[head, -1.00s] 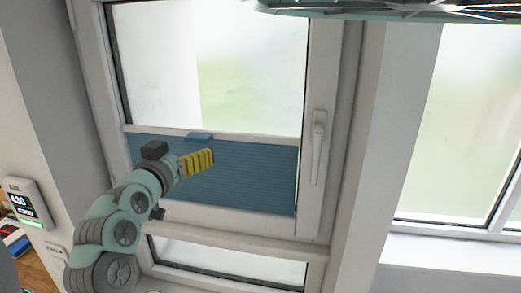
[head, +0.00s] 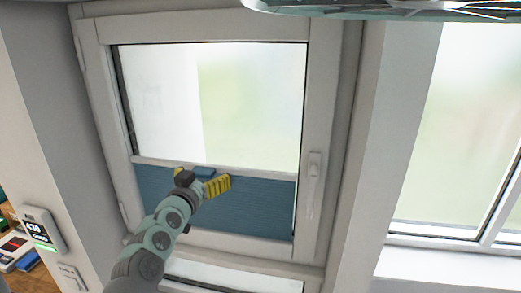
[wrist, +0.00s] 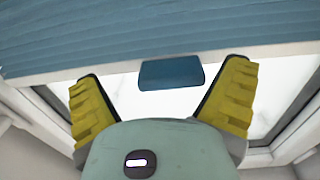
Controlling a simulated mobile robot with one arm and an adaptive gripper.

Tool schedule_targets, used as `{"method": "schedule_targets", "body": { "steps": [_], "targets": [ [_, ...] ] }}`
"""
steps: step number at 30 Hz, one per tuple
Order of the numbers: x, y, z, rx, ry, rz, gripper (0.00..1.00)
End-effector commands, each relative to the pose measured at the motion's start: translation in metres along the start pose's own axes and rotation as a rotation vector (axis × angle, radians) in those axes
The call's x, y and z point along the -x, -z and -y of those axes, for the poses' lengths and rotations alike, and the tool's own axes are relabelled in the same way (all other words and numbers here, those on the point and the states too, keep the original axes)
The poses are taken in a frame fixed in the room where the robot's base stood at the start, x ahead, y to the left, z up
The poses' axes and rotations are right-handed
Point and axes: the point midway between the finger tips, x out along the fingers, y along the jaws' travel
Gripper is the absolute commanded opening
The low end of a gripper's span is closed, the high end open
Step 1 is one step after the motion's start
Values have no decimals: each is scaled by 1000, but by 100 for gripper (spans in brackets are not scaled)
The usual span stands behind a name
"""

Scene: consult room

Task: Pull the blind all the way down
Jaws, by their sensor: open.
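The blue pleated blind (head: 255,205) covers the lower part of the window, with clear glass above it. A pale rail (head: 255,174) runs along its upper edge, and a small blue tab (head: 205,172) sits at that rail. In the wrist view the blind (wrist: 120,30) fills the top, and the tab (wrist: 171,74) hangs below the rail. My gripper (head: 203,176) is open, with its yellow fingers on either side of the tab. The wrist view shows gaps between the tab and both fingers (wrist: 160,85). I cannot tell the depth exactly.
A window handle (head: 314,180) stands on the right side of the frame. A wall panel with a display (head: 38,230) is at the left. A second window (head: 470,130) is at the right. A large round fixture (head: 380,8) hangs at the top.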

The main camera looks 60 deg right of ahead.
Motion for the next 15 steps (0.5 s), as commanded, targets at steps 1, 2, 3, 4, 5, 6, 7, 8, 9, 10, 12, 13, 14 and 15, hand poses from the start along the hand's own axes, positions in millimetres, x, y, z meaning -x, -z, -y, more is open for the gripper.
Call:
{"method": "schedule_targets", "body": {
  "steps": [1, 2, 3, 4, 5, 6, 7, 8, 9, 10, 12, 13, 14, 15],
  "targets": [
    [-3, 4, -2, -2, -4, 3, 96],
    [-4, 4, -2, -3, -2, 3, 96],
    [-5, 3, 0, -2, 2, 4, 96],
    [-6, 3, 1, -1, 7, 4, 96],
    [-6, 3, 3, -2, 11, 3, 96],
    [-7, 3, 4, -1, 16, 3, 96],
    [-7, 3, 5, -2, 19, 3, 96],
    [-8, 3, 6, -3, 21, 2, 96],
    [-8, 3, 7, -3, 24, 2, 96],
    [-8, 3, 7, -3, 25, 2, 96],
    [-8, 2, 8, -3, 27, 1, 96],
    [-9, 2, 8, -3, 27, 1, 96],
    [-9, 2, 8, -3, 28, 1, 96],
    [-9, 2, 8, -3, 28, 1, 96]
  ]
}}
